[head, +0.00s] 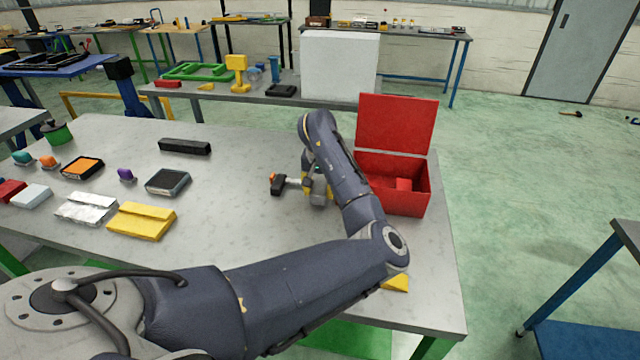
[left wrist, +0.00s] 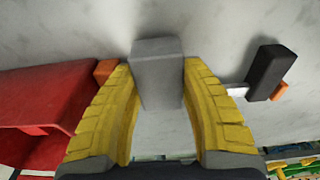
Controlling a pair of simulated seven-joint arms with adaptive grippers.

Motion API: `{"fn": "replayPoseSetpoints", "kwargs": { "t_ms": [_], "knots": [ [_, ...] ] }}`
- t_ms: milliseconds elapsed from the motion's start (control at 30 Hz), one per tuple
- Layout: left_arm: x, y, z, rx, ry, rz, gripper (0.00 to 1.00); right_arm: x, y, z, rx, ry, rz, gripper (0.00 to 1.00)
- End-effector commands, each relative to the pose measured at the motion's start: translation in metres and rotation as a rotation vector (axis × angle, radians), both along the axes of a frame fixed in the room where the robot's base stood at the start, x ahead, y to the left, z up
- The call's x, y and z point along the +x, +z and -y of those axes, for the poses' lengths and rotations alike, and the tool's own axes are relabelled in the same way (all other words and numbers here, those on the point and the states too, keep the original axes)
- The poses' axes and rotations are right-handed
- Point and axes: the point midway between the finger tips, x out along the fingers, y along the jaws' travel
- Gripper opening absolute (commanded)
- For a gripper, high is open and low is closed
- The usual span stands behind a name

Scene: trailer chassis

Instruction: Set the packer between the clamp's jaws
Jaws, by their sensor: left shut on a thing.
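My left gripper (head: 316,190) is low over the right part of the grey table. In the left wrist view its yellow fingers (left wrist: 157,85) are shut on a grey block (left wrist: 157,70), which looks like the packer; it also shows in the head view (head: 319,192). The clamp seems to be the black and orange piece (head: 278,184) with a pale bar, just left of the gripper. In the left wrist view its black part (left wrist: 270,72) is to the right. The fingers hide part of the bar, so I cannot tell whether the block is between the jaws. My right gripper is not in view.
An open red box (head: 400,205) stands close to the right of the gripper. A black bar (head: 185,146), a dark square case (head: 168,182) and yellow (head: 141,221) and silver packets (head: 86,208) lie at left. The table between them and the clamp is clear.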

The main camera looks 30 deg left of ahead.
Motion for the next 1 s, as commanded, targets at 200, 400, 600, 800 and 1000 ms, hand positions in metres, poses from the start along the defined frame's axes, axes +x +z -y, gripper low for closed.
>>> {"fn": "replayPoseSetpoints", "kwargs": {
  "t_ms": [200,400,600,800,1000],
  "knots": [
    [0.001,-0.01,0.0,0.003,0.0,0.004,0.0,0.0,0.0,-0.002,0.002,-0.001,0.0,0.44],
    [0.001,-0.01,0.0,0.003,0.0,0.004,0.0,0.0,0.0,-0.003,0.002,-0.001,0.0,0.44],
    [0.0,-0.015,0.0,0.0,-0.001,0.0,0.45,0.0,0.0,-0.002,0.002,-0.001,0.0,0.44],
    [0.0,-0.015,0.0,0.0,-0.001,0.0,0.49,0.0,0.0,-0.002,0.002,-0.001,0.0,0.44],
    [0.0,-0.011,0.0,0.0,-0.001,0.001,0.49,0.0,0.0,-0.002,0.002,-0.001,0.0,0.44]
  ]
}}
